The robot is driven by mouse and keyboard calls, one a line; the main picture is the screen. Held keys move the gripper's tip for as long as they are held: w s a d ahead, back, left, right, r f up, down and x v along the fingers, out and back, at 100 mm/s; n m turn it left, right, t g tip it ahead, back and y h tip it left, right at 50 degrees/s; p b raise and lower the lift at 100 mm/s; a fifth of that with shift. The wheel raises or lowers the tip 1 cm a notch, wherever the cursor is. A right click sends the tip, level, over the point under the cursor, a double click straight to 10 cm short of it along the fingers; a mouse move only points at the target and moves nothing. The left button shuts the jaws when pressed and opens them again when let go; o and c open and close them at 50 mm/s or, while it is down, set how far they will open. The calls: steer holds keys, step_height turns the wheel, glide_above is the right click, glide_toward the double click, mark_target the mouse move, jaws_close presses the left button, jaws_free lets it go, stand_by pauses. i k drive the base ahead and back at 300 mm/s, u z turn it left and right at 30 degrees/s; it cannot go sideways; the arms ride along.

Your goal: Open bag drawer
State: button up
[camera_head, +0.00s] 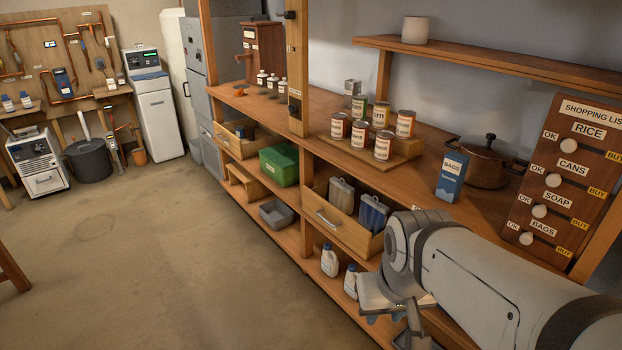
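My gripper (398,318) is low at the bottom of the view, in front of the shelf unit and right of an open wooden drawer. Its fingers are partly hidden and cut by the lower edge, so I cannot tell their opening. The open drawer (338,228) has a metal handle and holds a grey pack (341,194) and a blue pack (373,213). A small label (416,208) shows on the counter edge just above my arm. The front below that label is hidden behind my arm, so no bag drawer is clearly identifiable.
A blue box marked BAGS (451,177) stands on the counter, beside a brown pot (488,163). Several cans stand on a wooden riser (405,152). White bottles (329,260) stand on the lower shelf near my gripper. The floor (170,260) to the left is clear.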

mark_target(348, 229)
steer(key=u, duration=0.05)
steer(key=i, duration=1.6)
steer(key=u, duration=1.25)
